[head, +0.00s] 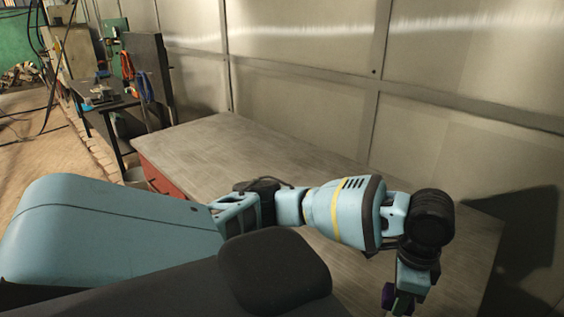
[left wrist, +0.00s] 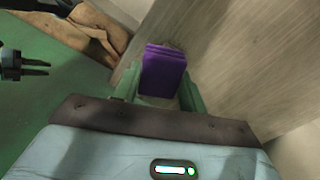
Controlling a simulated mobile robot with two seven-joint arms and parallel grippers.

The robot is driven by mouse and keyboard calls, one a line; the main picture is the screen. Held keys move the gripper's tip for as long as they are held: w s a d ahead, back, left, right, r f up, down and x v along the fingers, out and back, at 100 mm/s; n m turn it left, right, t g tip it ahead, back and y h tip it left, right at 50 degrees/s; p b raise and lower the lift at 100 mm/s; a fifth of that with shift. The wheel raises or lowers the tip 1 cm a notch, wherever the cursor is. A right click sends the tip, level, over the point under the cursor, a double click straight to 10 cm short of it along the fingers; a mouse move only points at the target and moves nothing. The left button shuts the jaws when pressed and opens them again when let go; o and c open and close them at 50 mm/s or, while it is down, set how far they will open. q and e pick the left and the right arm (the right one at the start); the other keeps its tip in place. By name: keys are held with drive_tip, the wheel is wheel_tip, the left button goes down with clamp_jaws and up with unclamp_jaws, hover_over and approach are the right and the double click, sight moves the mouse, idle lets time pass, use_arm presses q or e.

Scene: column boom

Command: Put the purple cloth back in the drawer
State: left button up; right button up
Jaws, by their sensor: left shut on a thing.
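The purple cloth (left wrist: 164,72) is a small folded block in the left wrist view, held between the two green fingers of my left gripper (left wrist: 160,88). A small purple part of it also shows at the bottom of the head view (head: 388,296), beside my left gripper (head: 403,302). The gripper hangs at the near right end of the grey worktop (head: 215,145). Red drawer fronts (head: 160,184) show on the worktop's left side, mostly hidden by my arm. I cannot tell whether a drawer is open.
The visible worktop is bare. A metal wall (head: 300,85) runs along its back. A dark bench (head: 100,103) with tools stands at the back left. The left wrist view shows a green surface (left wrist: 45,110), a brown crumpled thing (left wrist: 98,28) and a dark two-pronged thing (left wrist: 22,66).

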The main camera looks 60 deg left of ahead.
use_arm(q)
drive_tip(key=n, duration=0.3)
drive_tip(key=s+d+n, duration=0.1)
drive_tip(key=n, duration=0.4)
drive_tip(key=s+n, duration=0.1)
drive_tip(key=n, duration=0.1)
drive_tip(key=shift+d+r, duration=0.1)
drive_tip(key=shift+d, duration=0.15)
drive_tip(key=shift+a, duration=0.1)
